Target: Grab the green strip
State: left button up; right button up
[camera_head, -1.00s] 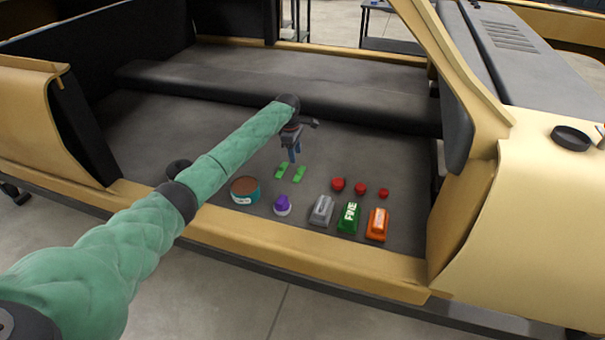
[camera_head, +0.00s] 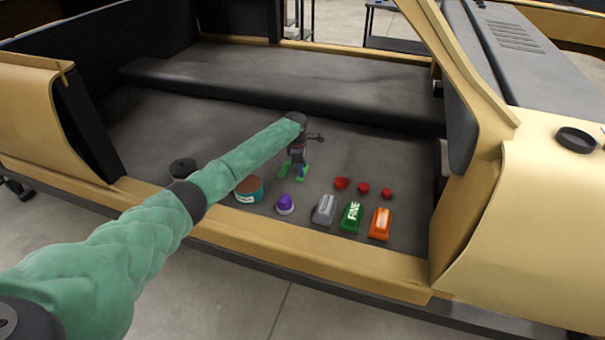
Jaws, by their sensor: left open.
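Two small green strips lie side by side on the grey floor of the car shell, the left strip (camera_head: 283,171) and the right strip (camera_head: 302,178). My left gripper (camera_head: 299,172) points down right at them, its fingers in front of and partly covering the right strip. It is open. The picture is too small to tell whether the fingers touch the strip or stand around it. My right gripper is not in view.
In front stand a teal tin (camera_head: 248,190), a purple-topped item (camera_head: 285,204), and grey (camera_head: 324,210), green "FINE" (camera_head: 351,217) and orange (camera_head: 380,224) blocks. Red caps (camera_head: 341,183) lie to the right. The yellow sill (camera_head: 300,257) runs along the front; a raised ledge (camera_head: 260,85) lies behind.

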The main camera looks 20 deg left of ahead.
pick_arm(q)
jog(key=shift+f, duration=0.2)
grip_shut()
jog(key=shift+r, duration=0.1)
